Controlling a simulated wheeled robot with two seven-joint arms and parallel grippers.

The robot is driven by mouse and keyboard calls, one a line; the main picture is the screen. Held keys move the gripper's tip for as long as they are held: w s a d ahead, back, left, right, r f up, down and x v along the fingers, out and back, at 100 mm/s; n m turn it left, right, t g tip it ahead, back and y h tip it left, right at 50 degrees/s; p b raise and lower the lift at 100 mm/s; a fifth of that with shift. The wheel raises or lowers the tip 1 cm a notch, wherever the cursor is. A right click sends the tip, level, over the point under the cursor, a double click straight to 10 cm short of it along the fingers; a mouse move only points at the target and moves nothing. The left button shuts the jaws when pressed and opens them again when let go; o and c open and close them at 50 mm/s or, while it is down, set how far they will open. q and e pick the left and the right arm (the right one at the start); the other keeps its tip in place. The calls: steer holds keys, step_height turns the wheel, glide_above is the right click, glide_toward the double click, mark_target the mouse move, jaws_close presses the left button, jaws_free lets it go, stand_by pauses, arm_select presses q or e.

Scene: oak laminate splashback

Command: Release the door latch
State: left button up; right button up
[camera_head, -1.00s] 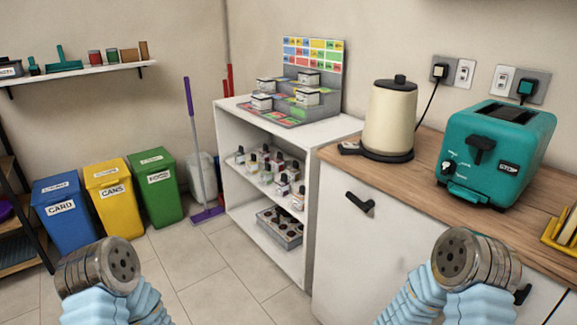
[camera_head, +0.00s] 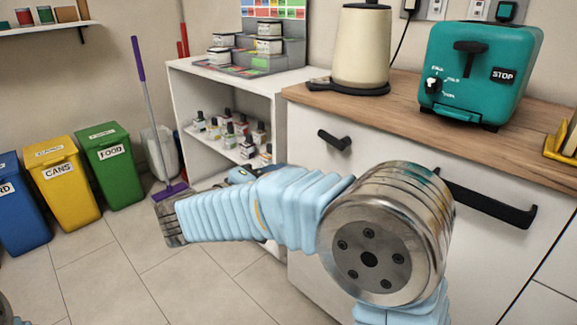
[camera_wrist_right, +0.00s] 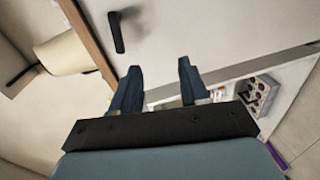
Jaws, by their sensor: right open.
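A short black latch handle (camera_head: 334,140) is on the white cabinet door (camera_head: 310,180), near its upper left corner. In the right wrist view the handle (camera_wrist_right: 118,32) stands out from the pale door, above and left of my fingertips. My right gripper (camera_wrist_right: 160,68) is open and empty, its two dark blue fingers apart, pointing towards the door and not touching the handle. My left gripper is out of view.
The wooden worktop (camera_head: 410,110) holds a cream kettle (camera_head: 361,45) and a teal toaster (camera_head: 478,70). A long black bar handle (camera_head: 490,205) is right of my elbow. White open shelves (camera_head: 200,85) with bottles stand left; bins and a mop are beyond.

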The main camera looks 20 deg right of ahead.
steer(key=m+h, duration=0.2)
glide_toward(323, 137)
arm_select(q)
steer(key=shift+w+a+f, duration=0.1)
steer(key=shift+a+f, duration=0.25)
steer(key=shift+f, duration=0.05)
arm_select(e)
steer(key=x, duration=0.8)
steer(key=shift+w+d, duration=0.1)
steer(key=shift+d, duration=0.15)
